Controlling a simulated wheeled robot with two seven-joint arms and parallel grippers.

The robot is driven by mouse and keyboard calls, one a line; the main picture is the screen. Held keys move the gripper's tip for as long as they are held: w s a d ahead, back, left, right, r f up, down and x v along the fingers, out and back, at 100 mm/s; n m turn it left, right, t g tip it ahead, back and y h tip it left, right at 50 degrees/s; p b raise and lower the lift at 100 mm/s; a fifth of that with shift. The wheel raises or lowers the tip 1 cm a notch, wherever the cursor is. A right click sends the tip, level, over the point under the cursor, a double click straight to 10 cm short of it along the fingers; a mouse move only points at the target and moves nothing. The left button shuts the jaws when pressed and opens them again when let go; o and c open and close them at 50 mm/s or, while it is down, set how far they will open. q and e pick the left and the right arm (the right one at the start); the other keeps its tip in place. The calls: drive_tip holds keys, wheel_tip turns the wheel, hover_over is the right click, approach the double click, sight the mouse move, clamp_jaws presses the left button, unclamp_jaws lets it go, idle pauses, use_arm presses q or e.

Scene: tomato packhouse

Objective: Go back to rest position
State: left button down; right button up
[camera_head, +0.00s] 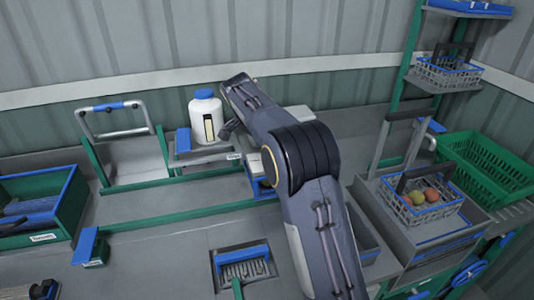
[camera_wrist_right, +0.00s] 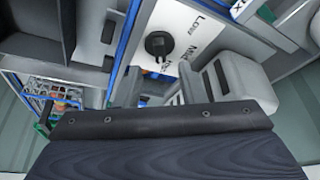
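My right arm (camera_head: 318,200) comes in from the bottom of the head view and bends over the bench toward the white bottle. Its far end is beside the bottle, and the gripper is mostly hidden behind the arm there. In the right wrist view my right gripper (camera_wrist_right: 165,82) shows two grey fingers set apart, with nothing held between them. The fingers appear apart from the knob. My left gripper is in neither view.
A white bottle with a blue cap (camera_head: 206,117) stands on a small stand. A green bin (camera_head: 45,205) is at left. A wire basket with fruit (camera_head: 423,208) and a green crate (camera_head: 485,165) are at right. The bench front-left of the arm (camera_head: 165,255) has free room.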

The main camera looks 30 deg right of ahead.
drive_tip(key=shift+v, duration=1.05)
drive_tip(key=shift+s+d, duration=0.1)
drive_tip(key=shift+s, duration=0.05)
drive_tip(key=s+d+n+t+y, duration=0.1)
drive_tip(key=s+n+y, duration=0.25)
drive_tip(key=s, duration=0.65)
drive_tip(key=s+a+f+n+t+y, duration=0.1)
drive_tip(key=s+a+n, duration=0.4)
drive_tip(key=s, duration=0.8)
drive_tip(key=s+a+f+n+t+y, duration=0.2)
drive_tip(key=s+a, duration=0.7)
drive_tip(key=s, duration=0.5)
wheel_tip(320, 180, down, 3)
drive_tip(key=n+y, duration=0.1)
drive_tip(key=n, duration=0.1)
drive_tip(key=shift+r+n+t+y, duration=0.25)
drive_tip(key=shift+n+t+y, duration=0.05)
drive_tip(key=shift+n+y, duration=0.05)
